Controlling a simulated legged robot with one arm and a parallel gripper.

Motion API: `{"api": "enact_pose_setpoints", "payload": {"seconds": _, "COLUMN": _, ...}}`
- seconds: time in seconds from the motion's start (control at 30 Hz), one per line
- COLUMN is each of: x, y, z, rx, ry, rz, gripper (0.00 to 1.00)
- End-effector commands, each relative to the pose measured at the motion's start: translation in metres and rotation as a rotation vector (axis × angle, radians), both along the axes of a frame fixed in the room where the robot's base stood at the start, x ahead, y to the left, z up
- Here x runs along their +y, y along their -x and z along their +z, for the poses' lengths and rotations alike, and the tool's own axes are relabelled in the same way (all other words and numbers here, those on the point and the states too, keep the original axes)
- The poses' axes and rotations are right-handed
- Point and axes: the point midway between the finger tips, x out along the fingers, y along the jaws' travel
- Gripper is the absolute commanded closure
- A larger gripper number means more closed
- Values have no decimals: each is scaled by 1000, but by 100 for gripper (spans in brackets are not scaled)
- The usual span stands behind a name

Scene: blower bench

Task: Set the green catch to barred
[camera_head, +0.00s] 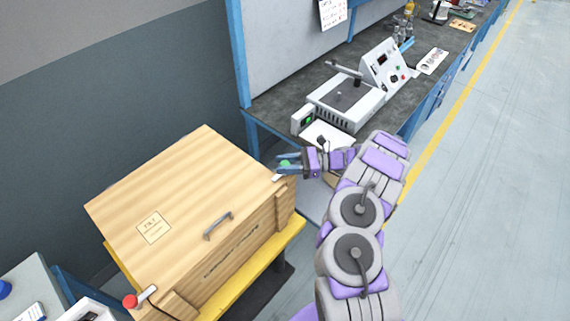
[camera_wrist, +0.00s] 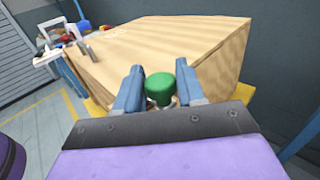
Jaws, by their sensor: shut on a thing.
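The green catch (camera_wrist: 160,88) is a round green knob at the corner of a wooden box (camera_head: 170,190). In the wrist view it sits between the two blue fingers of my gripper (camera_wrist: 160,92), which is shut on it. In the head view my gripper (camera_head: 285,166) reaches the box's far right corner from the right, and a bit of the green knob (camera_head: 285,163) shows between the fingers. A pale catch plate (camera_head: 280,177) shows just below the fingers. The fingers hide part of the catch, and I cannot tell its setting.
A red knob on a pale lever (camera_head: 131,300) is at the box's near left corner. The lid has a grey handle (camera_head: 217,226). The box stands on a yellow stand (camera_head: 250,272). A workbench (camera_head: 283,100) with a white instrument (camera_head: 345,100) is behind my arm. The floor at right is clear.

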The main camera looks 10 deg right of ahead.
Motion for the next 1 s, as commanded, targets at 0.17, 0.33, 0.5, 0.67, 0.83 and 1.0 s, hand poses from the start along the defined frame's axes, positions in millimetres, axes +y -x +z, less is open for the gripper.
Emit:
{"api": "enact_pose_setpoints", "payload": {"seconds": 0.17, "x": -1, "y": -2, "z": 1, "rx": -4, "ry": 0, "rz": -7, "gripper": 92}}
{"api": "enact_pose_setpoints", "payload": {"seconds": 0.33, "x": -1, "y": -1, "z": 1, "rx": -4, "ry": 0, "rz": -5, "gripper": 45}}
{"api": "enact_pose_setpoints", "payload": {"seconds": 0.5, "x": 0, "y": 0, "z": 1, "rx": -3, "ry": -1, "rz": -4, "gripper": 42}}
{"api": "enact_pose_setpoints", "payload": {"seconds": 0.67, "x": -3, "y": 0, "z": 1, "rx": -3, "ry": -1, "rz": -4, "gripper": 42}}
{"api": "enact_pose_setpoints", "payload": {"seconds": 0.83, "x": -22, "y": 3, "z": 1, "rx": -3, "ry": -1, "rz": -4, "gripper": 42}}
{"api": "enact_pose_setpoints", "payload": {"seconds": 1.0, "x": -58, "y": 8, "z": 0, "rx": -2, "ry": 2, "rz": -5, "gripper": 42}}
